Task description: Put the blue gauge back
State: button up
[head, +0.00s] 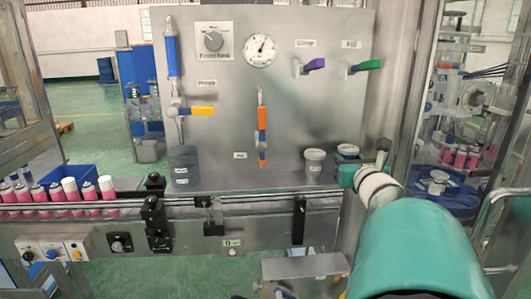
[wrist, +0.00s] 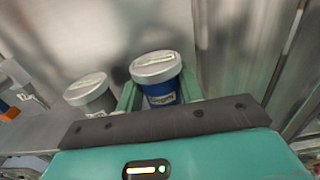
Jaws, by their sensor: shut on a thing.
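The blue gauge (wrist: 161,86) is a short blue cylinder with a grey lid and a white label, and stands nearly upright between the green fingers of my gripper (wrist: 160,98) in the wrist view. My gripper is shut on it. In the head view my gripper (head: 358,172) is at the right end of the steel ledge, and the gauge's lid (head: 347,150) shows just above it. The gauge's lower part is hidden by my gripper, so I cannot tell whether it touches the ledge.
A grey lidded cup (head: 315,160) stands close to the left; it also shows in the wrist view (wrist: 90,94). A steel panel (head: 210,140) with valves rises behind. Pink cans (head: 60,193) line the conveyor at left. A frame post (head: 405,90) is close on the right.

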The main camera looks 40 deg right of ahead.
jog(key=shift+f, duration=0.45)
jog(key=o, duration=1.1)
jog(key=shift+o, duration=0.2)
jog(key=shift+s, duration=0.1)
